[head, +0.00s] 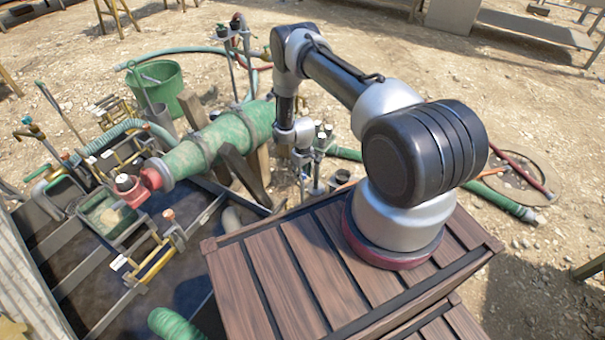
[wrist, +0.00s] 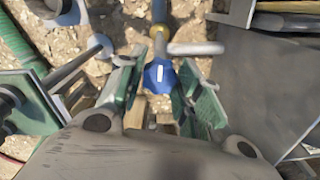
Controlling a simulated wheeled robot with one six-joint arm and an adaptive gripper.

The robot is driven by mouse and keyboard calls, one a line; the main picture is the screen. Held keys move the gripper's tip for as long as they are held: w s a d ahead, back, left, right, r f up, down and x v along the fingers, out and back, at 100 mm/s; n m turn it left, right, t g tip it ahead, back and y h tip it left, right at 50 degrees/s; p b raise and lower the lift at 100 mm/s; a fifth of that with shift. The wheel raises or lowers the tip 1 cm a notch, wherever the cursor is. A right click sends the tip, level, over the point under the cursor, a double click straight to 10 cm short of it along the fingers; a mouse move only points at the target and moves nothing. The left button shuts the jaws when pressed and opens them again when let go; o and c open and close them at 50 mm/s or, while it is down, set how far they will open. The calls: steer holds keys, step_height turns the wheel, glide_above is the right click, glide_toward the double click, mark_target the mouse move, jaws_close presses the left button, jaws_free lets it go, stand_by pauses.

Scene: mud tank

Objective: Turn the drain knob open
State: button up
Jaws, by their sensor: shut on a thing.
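In the wrist view, a blue knob (wrist: 160,77) with a small white mark on its face sits at the end of a blue stem. My gripper (wrist: 162,72) is around it, one green-padded finger on each side. The jaws are shut on the knob, though contact with the pads is hard to make out in the picture. In the head view my arm reaches down behind the green pump body, and the knob cannot be made out there.
The green pump body (head: 205,145) with a red end lies on wooden supports, close to my arm. A green bucket (head: 157,86) stands behind it. The dark tank (head: 80,262) with yellow-handled valves is at left. Green hoses run over the gravel.

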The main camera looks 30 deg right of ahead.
mark_target(303, 174)
steer(key=shift+n, duration=0.6)
steer(key=o, duration=1)
step_height(303, 174, up, 12)
steer(key=shift+r, duration=0.1)
stand_by(0.4)
